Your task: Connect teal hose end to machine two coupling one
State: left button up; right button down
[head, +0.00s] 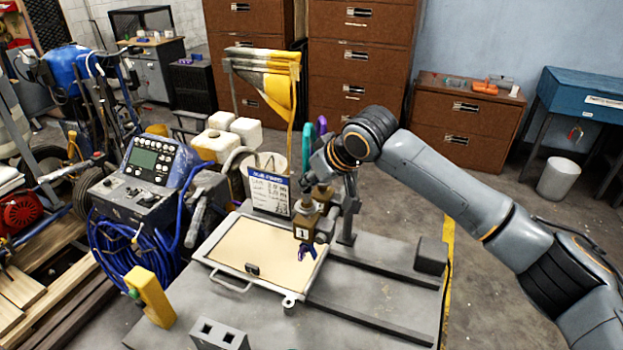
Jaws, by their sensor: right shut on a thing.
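A teal hose (307,147) rises just behind my right wrist, and its end is hidden there. My right gripper (309,182) is mostly covered by its own wrist and points down and left. It is shut, apparently on the teal hose end, but the grasp itself is hidden. Below it a brass-brown coupling block marked 1 (304,226) stands at the right side of the cart, close under the gripper. I cannot tell whether hose and coupling touch. A purple forked piece (306,250) sits under the block. My left gripper is not in view.
A purple hose (322,125) stands behind my wrist. A white sign (269,191) stands left of the coupling. A tan panel (262,250) lies in front. A control box (150,160) with coiled blue hose is at left. A yellow block (150,296) stands at the front left.

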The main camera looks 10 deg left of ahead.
jog(key=shift+f, duration=0.9)
jog(key=c, duration=0.8)
grip_release()
jog(key=p+v, duration=0.5)
jog(key=v, duration=0.2)
jog(key=shift+p, duration=0.4)
dwell(0.5)
